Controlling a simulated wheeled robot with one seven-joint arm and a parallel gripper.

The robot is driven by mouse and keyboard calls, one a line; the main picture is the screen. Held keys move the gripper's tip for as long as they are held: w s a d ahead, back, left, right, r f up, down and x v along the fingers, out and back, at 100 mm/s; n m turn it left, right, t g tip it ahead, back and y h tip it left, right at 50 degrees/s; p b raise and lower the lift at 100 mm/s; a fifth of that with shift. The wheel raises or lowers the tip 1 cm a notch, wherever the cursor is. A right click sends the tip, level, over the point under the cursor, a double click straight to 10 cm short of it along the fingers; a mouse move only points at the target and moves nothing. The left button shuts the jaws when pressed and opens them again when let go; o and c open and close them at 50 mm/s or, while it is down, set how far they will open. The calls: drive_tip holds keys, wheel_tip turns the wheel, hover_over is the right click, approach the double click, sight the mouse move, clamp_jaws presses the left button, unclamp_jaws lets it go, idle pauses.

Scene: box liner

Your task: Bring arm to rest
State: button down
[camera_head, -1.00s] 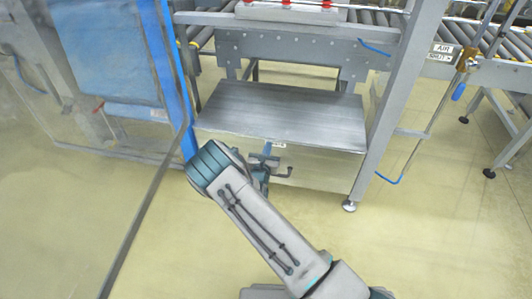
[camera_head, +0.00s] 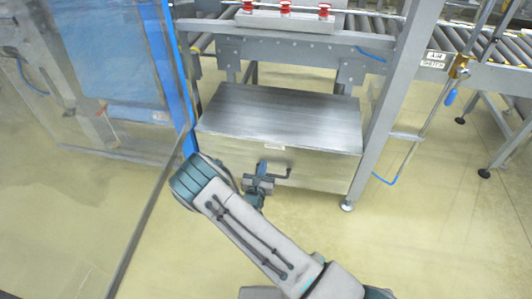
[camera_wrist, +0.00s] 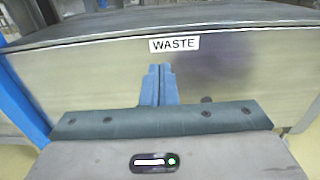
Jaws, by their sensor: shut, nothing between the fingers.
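My gripper (camera_head: 263,168) is in front of the metal waste box (camera_head: 325,172), near its front face. In the wrist view its two blue fingers (camera_wrist: 158,70) are together with nothing between them. They point at the front of the waste box (camera_wrist: 240,70), just below its WASTE label (camera_wrist: 175,44). I cannot tell whether the fingertips touch the box. My arm (camera_head: 255,235) reaches up from the lower right of the head view, bent at a teal joint.
A roller conveyor (camera_head: 480,45) with a panel of red buttons (camera_head: 285,7) stands behind the box. A grey frame post (camera_head: 385,110) rises at its right. A clear panel and blue post (camera_head: 181,75) stand at left. The floor (camera_head: 440,240) at right is clear.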

drive_tip(key=s, duration=0.5)
drive_tip(key=d+r+m+g+h+p, duration=0.35)
drive_tip(key=d+r+m+h, duration=0.2)
drive_tip(key=r, duration=0.45)
drive_tip(key=d+r+m+g+h+p, duration=0.2)
drive_tip(key=d+r+m+h+p, duration=0.3)
drive_tip(key=r, duration=0.5)
drive_tip(key=s+d+r+m+g+p, duration=0.3)
drive_tip(key=s+d+r+m+g, duration=0.15)
drive_tip(key=r, duration=0.25)
drive_tip(key=s+d+r+m+g+p, duration=0.35)
drive_tip(key=d+r+m+g, duration=0.2)
drive_tip(key=r, duration=0.25)
drive_tip(key=s+a+r+m+y+p, duration=0.1)
drive_tip(key=s+r+m+y+p, duration=0.5)
drive_tip(key=s+r, duration=0.3)
drive_tip(key=s+a+r+m+y+p, duration=0.1)
drive_tip(key=s+r+m+y+p, duration=0.6)
drive_tip(key=r, duration=1.1)
drive_tip(key=s+m+p, duration=0.1)
drive_tip(key=s, duration=0.1)
drive_tip(key=shift+s+r+p, duration=0.15)
drive_tip(key=shift+s+p, duration=0.15)
drive_tip(key=shift+s, duration=0.05)
drive_tip(key=shift+d+t, duration=0.2)
drive_tip(key=shift+t, duration=0.05)
